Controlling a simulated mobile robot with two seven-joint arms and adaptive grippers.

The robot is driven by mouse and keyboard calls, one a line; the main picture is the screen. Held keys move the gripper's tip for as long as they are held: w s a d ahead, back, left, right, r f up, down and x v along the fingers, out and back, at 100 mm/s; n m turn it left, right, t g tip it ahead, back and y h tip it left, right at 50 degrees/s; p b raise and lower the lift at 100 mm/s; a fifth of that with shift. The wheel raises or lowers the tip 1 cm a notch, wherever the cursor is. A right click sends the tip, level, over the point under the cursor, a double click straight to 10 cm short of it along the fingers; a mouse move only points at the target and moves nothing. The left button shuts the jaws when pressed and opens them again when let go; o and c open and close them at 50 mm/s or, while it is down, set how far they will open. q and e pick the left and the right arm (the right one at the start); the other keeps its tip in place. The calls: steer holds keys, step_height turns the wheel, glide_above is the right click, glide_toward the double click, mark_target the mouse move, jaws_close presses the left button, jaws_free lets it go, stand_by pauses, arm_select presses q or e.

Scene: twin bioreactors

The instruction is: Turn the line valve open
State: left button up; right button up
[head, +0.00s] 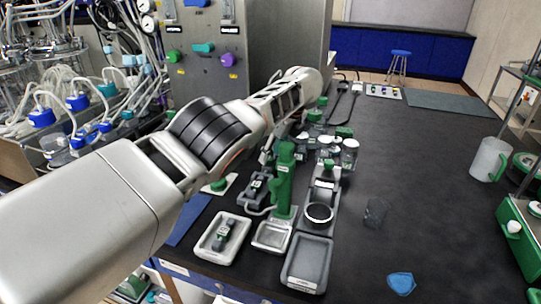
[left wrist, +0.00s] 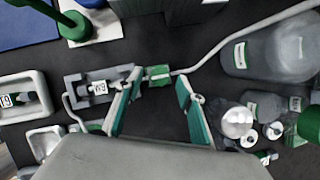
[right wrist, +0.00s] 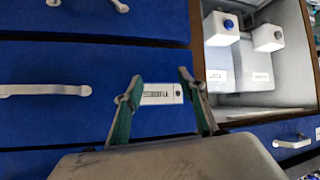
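The line valve appears as a small green handle (left wrist: 158,73) on a thin grey tube, beside a grey holder with a printed tag (left wrist: 90,88) in the left wrist view. My left gripper (left wrist: 160,80) is open, with the green handle showing between its fingertips; I cannot tell how near it is in depth. In the head view the left gripper (head: 268,152) is partly hidden by my arm and the valve is not clear. My right gripper (right wrist: 160,77) is open and empty in front of blue drawers.
A green column (head: 285,180) stands beside the left gripper. Capped bottles (head: 349,152) stand behind it. A tray with a small device (head: 205,248), a grey tray (head: 308,265) and a clear beaker (head: 376,212) are in front.

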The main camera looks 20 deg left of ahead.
arm_select(q)
steer(key=w+v, duration=0.1)
steer(key=v, duration=0.5)
steer(key=shift+s, duration=0.5)
steer(key=shift+d, duration=0.1)
